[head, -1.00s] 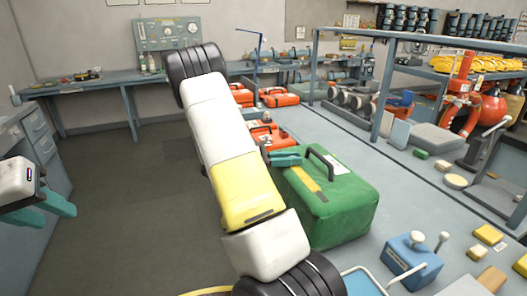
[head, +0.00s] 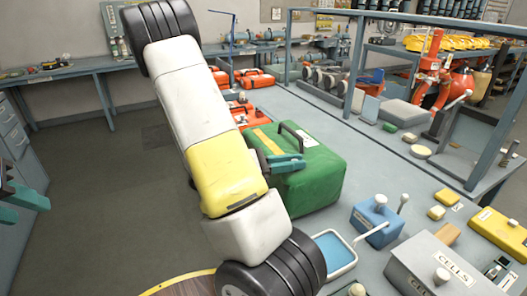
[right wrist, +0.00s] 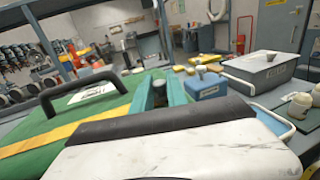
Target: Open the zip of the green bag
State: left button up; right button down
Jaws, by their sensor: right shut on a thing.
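The green bag (head: 318,188) stands on the grey-blue bench, with a black handle (head: 297,134) and a yellow strip (head: 265,141) on top. My right gripper (head: 290,164) is at the bag's top, by the near end of the strip. In the right wrist view its teal fingers (right wrist: 164,92) are shut on a small dark piece, apparently the zip pull, mostly hidden between them. The green top (right wrist: 70,128) there looks closed; the zip line is not clear. My left gripper (head: 22,205) is cut by the left edge, its fingers apart and empty, far from the bag.
A blue box (head: 375,222) with a white knob, a blue tray (head: 333,250) and a grey case marked CELLS (head: 435,268) stand right of the bag. Orange cases (head: 258,115) lie behind it. A rack frame (head: 450,160) stands along the right.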

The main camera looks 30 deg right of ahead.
jog(key=c, duration=1.3)
grip_release()
jog(key=v, duration=0.8)
